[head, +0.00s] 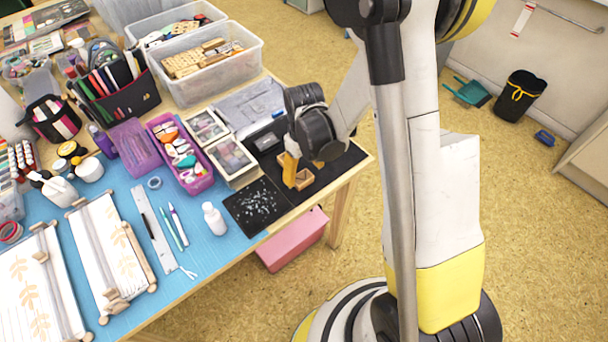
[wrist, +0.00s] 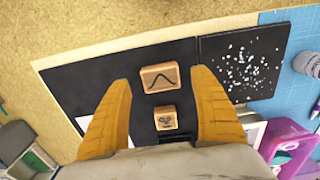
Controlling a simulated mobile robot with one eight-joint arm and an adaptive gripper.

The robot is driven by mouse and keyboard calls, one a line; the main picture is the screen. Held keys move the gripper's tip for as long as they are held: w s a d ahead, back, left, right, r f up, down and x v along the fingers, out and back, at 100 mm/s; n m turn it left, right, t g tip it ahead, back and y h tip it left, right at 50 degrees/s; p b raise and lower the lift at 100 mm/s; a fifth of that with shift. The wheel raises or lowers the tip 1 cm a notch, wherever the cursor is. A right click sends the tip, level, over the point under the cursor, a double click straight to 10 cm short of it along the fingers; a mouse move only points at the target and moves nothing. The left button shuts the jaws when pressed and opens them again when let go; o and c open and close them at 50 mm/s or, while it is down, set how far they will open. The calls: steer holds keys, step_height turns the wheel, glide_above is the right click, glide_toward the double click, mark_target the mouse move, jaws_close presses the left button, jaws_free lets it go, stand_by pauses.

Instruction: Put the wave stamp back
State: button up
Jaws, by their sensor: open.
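The wave stamp (wrist: 160,77) is a small wooden block with a dark wave curve on its top face. It lies on the black mat (wrist: 80,85) in the wrist view. My gripper (wrist: 161,84) is open, its two yellow fingers on either side of the stamp with gaps between. A second wooden stamp (wrist: 166,119) with a dark picture sits closer to my palm. In the head view my gripper (head: 291,180) is low over the mat at the table's right end. A wooden block (head: 303,180) shows beside the fingers; which stamp it is I cannot tell.
A black speckled sheet (head: 257,205) lies left of the mat. Boxes with clear lids (head: 231,158), a purple basket (head: 190,180) and a white bottle (head: 214,218) stand further left. The table edge is close to the mat.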

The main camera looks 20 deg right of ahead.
step_height(320, 180, up, 8)
steer(key=p, duration=0.3)
step_height(320, 180, up, 11)
steer(key=m+t, duration=0.1)
steer(key=t, duration=0.2)
glide_above(304, 179)
steer(key=s, duration=0.3)
steer(key=s+r+m+t, duration=0.2)
steer(key=s+r+t, duration=0.2)
steer(key=s+r, duration=0.5)
steer(key=shift+m, duration=0.3)
